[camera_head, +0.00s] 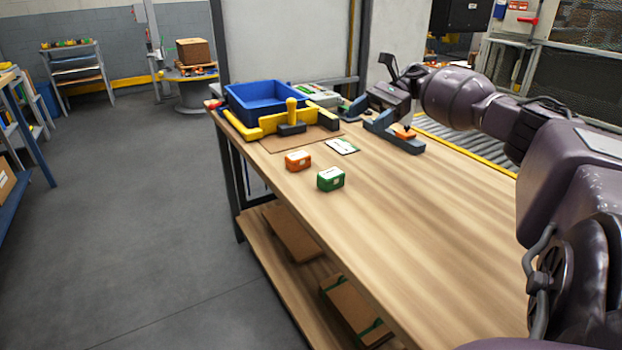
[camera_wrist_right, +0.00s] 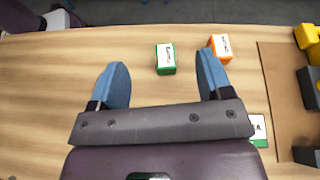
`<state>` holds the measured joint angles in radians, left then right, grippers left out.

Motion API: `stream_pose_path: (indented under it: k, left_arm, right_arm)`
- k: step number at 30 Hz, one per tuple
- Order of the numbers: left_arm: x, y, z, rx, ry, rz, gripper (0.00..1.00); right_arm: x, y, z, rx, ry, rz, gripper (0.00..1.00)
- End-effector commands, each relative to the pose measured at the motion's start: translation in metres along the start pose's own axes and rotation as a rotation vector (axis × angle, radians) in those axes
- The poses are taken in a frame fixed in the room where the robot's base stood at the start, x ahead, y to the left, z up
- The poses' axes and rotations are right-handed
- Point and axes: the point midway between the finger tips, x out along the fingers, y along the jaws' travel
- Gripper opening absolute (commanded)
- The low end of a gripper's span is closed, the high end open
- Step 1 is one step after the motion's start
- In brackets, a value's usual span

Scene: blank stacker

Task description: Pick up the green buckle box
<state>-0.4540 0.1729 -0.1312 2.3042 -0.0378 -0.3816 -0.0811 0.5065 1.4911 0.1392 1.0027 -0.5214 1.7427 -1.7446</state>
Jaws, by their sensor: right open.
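The green buckle box (camera_head: 330,180) is a small green block with a white label on top. It stands on the wooden workbench, and in the right wrist view the green box (camera_wrist_right: 165,60) shows beyond the fingers, between their tips in the picture. My right gripper (camera_head: 376,122) is above the bench, behind and to the right of the box in the head view. In the right wrist view its blue fingers (camera_wrist_right: 162,64) are wide apart with nothing between them. My left gripper is not in view.
An orange box (camera_head: 298,160) stands close to the green one. A flat white-and-green card (camera_head: 342,146) lies behind them. A yellow fixture (camera_head: 262,128) and a blue bin (camera_head: 262,102) occupy the far left end. The near right bench surface (camera_head: 430,210) is clear.

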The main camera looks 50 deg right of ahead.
Motion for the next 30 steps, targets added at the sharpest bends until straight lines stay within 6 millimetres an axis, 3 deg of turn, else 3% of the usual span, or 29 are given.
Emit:
stream_pose_path:
  k: [1, 6, 11, 21, 30]
  left_arm:
    - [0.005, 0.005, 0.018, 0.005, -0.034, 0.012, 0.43]
    - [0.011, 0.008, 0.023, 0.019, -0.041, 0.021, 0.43]
    - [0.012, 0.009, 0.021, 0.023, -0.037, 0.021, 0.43]
    - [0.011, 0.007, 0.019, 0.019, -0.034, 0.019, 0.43]
    - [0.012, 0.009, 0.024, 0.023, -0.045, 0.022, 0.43]
  right_arm:
    - [0.016, -0.001, -0.038, 0.05, 0.013, 0.021, 0.72]
    - [0.03, 0.0, -0.073, 0.098, 0.024, 0.041, 0.72]
    - [0.038, 0.001, -0.08, 0.106, 0.026, 0.045, 0.72]
    - [0.08, 0.003, -0.079, 0.104, 0.026, 0.045, 0.72]
    - [0.103, 0.004, -0.085, 0.107, 0.026, 0.047, 0.72]
